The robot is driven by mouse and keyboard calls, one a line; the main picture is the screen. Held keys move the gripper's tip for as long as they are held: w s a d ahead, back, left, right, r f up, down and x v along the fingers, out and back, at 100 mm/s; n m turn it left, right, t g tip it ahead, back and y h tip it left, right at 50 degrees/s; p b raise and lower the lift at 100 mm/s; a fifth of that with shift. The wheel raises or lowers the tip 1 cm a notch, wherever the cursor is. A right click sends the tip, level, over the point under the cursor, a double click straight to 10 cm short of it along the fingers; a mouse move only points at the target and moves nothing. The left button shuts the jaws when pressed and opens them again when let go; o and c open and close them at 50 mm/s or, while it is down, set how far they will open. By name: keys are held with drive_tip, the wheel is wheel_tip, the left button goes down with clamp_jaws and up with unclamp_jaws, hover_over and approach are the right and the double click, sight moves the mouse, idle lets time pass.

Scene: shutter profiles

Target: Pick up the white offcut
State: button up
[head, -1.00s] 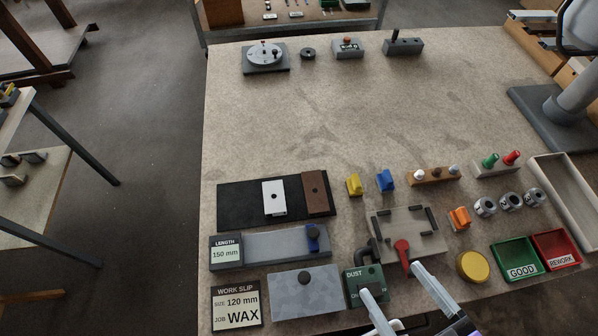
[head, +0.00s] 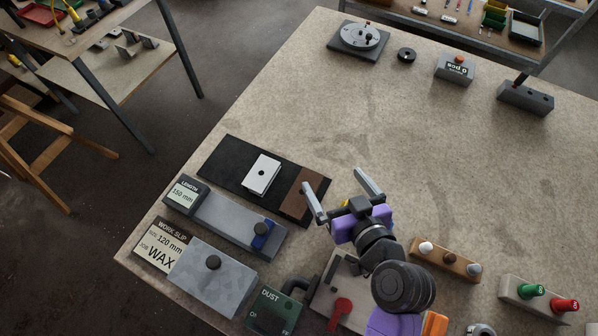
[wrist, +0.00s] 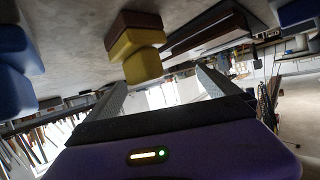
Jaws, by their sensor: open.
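The white offcut (head: 262,174) is a small pale block with a dark hole in its face. It lies on the black mat (head: 222,165), beside the brown offcut (head: 303,196), in the head view. My gripper (head: 342,197) is open and empty, to the right of the brown offcut and apart from the white one. In the wrist view my gripper's two fingers (wrist: 160,88) stand wide apart with nothing between them. I cannot make out the white offcut for sure in the wrist view.
A yellow block (wrist: 142,50) shows just beyond the fingers in the wrist view. The length stop (head: 225,222), work slip (head: 160,245) and dust switch (head: 272,311) line the near side. The table's far middle (head: 350,110) is clear.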

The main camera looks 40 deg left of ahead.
sight(259, 173)
drive_tip(key=s+a+n+g, duration=0.7)
drive_tip(key=shift+r+y, duration=0.15)
drive_tip(key=shift+y, duration=0.15)
drive_tip(key=shift+s+a+f, duration=0.2)
drive_tip(key=shift+a+f, duration=0.05)
drive_tip(key=shift+a, duration=0.4)
drive_tip(key=p+x, duration=0.1)
drive_tip(key=x, duration=0.4)
drive_tip(key=shift+p, duration=0.3)
drive_tip(key=shift+a+f, duration=0.35)
drive_tip(key=shift+a, duration=0.15)
drive_tip(key=c, duration=1.3)
